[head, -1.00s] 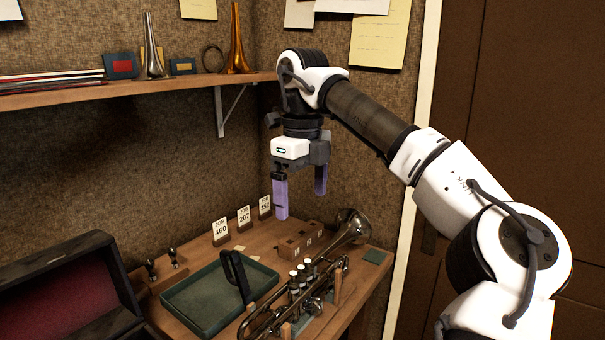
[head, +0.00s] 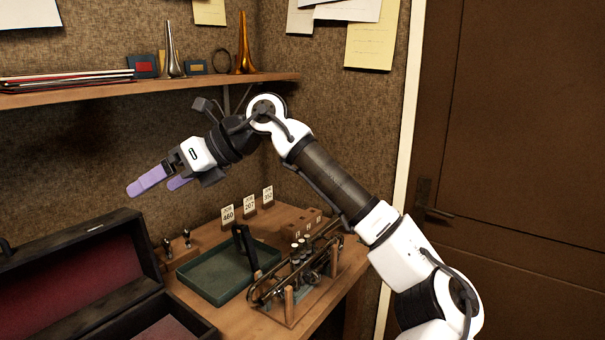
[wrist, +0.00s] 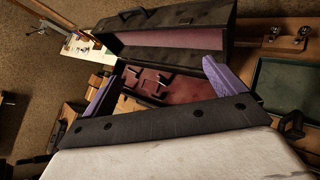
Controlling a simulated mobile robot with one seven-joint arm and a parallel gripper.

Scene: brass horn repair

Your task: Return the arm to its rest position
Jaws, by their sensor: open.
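My gripper (head: 163,184) is in the air above the bench in the head view, left of the trumpet and over the back of the open case. Its two purple fingers are apart and nothing is between them. They point left and slightly down. In the wrist view the fingers (wrist: 160,82) frame the dark case with its red lining (wrist: 175,85). My arm is bent, with the wrist below the wall shelf (head: 120,92).
The open case (head: 75,255) stands at the left. A green tray (head: 215,275), a trumpet on supports (head: 300,262) and number cards (head: 248,204) are on the bench (head: 240,318). The shelf holds horn bells (head: 243,52). A brown door (head: 500,150) is at the right.

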